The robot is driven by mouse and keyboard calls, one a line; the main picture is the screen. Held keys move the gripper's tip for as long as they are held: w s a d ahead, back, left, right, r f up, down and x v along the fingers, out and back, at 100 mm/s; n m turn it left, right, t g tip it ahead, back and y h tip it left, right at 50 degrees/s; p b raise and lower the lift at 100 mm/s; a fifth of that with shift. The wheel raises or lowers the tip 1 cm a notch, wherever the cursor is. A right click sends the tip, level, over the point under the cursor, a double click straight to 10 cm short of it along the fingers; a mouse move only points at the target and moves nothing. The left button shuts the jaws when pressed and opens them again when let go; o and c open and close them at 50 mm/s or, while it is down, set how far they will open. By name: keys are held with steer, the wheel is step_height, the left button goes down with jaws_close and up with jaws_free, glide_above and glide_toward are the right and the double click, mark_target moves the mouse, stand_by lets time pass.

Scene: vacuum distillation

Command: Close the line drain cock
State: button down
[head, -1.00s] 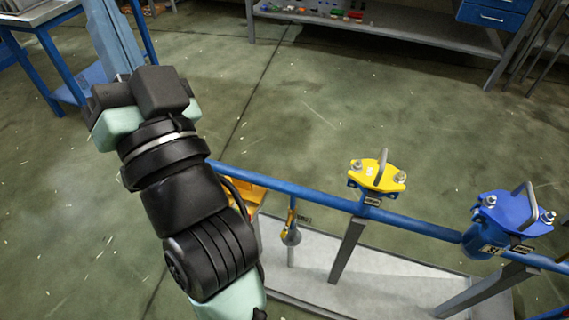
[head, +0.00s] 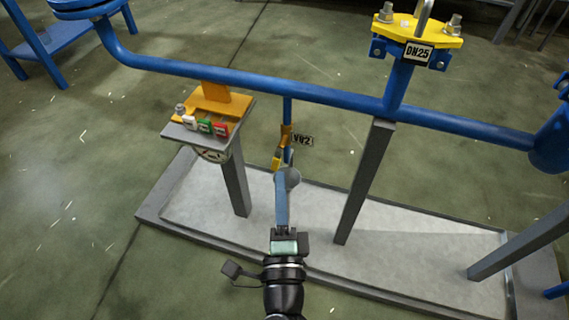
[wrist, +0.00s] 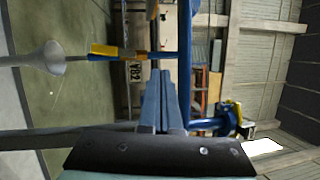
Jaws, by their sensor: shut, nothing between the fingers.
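A grey funnel (wrist: 43,57) is at the pipe's lower end. My gripper (head: 282,182) is shut and empty, in front of the cock and partly over the funnel in the head view. In the wrist view, its fingertips (wrist: 161,72) are close to the cock, with no clear contact.
The blue line (head: 250,83) runs above the cock. A grey support post (head: 365,180) stands to the right, and an orange bracket with coloured tags (head: 212,108) to the left. A pale tray (head: 410,250) lies below. A yellow flange (head: 418,30) is at the upper right.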

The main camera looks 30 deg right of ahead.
mark_target(277, 160)
steer(key=s+d+f+m+g+h+b, duration=0.1)
steer(key=s+d+f+m+g+b, duration=0.2)
steer(key=f, duration=0.7)
steer(key=w+d, duration=0.2)
steer(key=w, duration=0.8)
steer(key=shift+d+r+t, duration=0.25)
steer(key=shift+r+t, duration=0.15)
steer(key=shift+r, duration=0.05)
